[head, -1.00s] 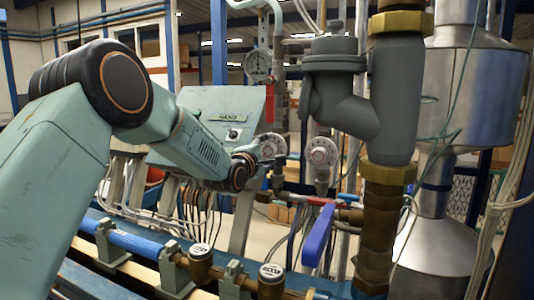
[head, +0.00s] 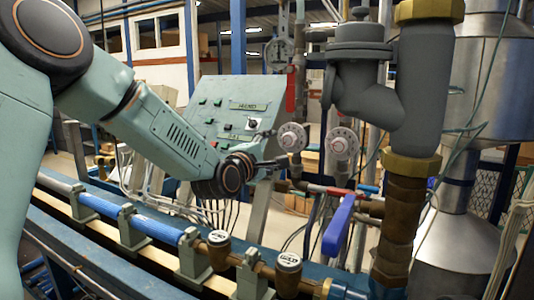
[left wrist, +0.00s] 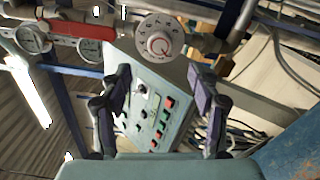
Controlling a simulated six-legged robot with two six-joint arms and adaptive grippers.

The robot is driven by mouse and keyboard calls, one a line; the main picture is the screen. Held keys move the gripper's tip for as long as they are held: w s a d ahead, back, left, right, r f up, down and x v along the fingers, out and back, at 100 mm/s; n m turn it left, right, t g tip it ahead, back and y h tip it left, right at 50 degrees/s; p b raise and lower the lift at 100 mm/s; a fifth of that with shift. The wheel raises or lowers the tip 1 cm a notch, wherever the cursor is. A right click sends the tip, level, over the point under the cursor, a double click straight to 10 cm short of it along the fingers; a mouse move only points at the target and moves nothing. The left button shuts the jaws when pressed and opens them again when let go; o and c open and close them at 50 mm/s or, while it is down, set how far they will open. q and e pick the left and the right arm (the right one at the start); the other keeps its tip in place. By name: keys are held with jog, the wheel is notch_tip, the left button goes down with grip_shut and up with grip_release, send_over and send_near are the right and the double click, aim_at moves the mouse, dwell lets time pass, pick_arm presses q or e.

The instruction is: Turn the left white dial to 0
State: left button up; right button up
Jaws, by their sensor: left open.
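The left white dial (head: 292,137) is a round numbered knob on the pipework right of the control panel. A second white dial (head: 342,143) sits just to its right. My left gripper (head: 279,161) is in front of the panel, just below and left of the left dial. In the left wrist view a white dial (left wrist: 160,37) with a red centre mark faces me, beyond the fingertips of my open left gripper (left wrist: 160,75). The fingers are apart and empty, and the dial lies clear of them. The dial's exact reading is too small to tell. My right gripper is out of view.
The green control panel (head: 230,112) stands behind my left arm. A blue lever handle (head: 338,224) and a thick brown pipe (head: 402,215) are to the right of the gripper. Two capped brass meters (head: 288,272) (head: 219,248) sit on the front pipe. Gauges (left wrist: 33,38) show in the wrist view.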

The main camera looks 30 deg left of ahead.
pick_arm(q)
jog(key=shift+s+d, duration=0.1)
jog(key=shift+s, duration=1.05)
